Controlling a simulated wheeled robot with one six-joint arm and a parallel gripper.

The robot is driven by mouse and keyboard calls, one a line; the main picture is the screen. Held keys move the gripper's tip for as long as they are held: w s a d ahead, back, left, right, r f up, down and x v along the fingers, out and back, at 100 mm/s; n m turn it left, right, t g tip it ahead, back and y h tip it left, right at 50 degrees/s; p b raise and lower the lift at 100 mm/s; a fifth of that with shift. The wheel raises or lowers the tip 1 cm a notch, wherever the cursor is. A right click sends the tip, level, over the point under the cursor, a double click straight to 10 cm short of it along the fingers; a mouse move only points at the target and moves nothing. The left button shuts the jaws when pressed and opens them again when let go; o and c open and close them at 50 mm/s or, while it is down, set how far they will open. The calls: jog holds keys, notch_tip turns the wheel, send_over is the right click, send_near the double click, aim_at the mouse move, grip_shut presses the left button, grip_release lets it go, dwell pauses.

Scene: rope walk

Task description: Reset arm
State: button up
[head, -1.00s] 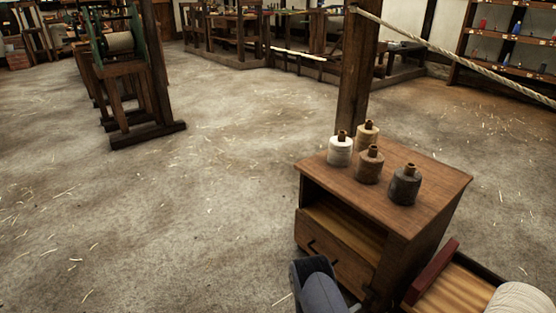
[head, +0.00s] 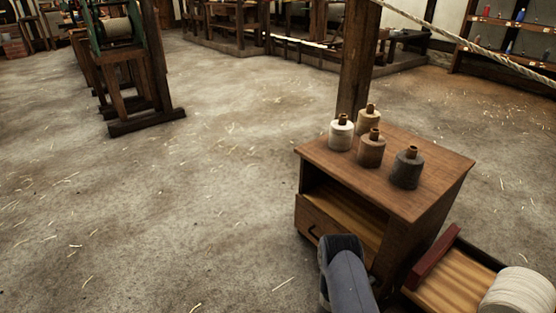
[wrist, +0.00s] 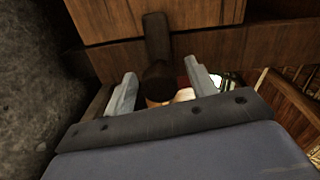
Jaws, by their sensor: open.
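My gripper (wrist: 163,88) shows in the wrist view with its two pale grey fingers apart. A dark bar, apparently a handle (wrist: 157,50), runs down between the fingers in front of brown wood. I cannot tell whether the fingers touch it. In the head view my grey arm reaches up from the bottom edge towards the front of a small wooden cabinet (head: 425,205). The fingers are hidden there. The cabinet has an open shelf above a drawer (head: 335,232) with a dark handle.
A red-edged wooden tray (head: 450,285) and a large pale spool (head: 518,294) lie right of my arm. A post (head: 357,65) rises behind.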

jog(key=n, duration=0.3)
jog(key=shift+a, duration=0.15)
jog(key=n, duration=1.2)
jog(key=shift+h, duration=0.4)
jog(key=shift+s+a+p, duration=0.3)
jog(key=shift+s+a, duration=0.1)
jog(key=shift+a, duration=0.1)
jog(key=shift+r, duration=0.1)
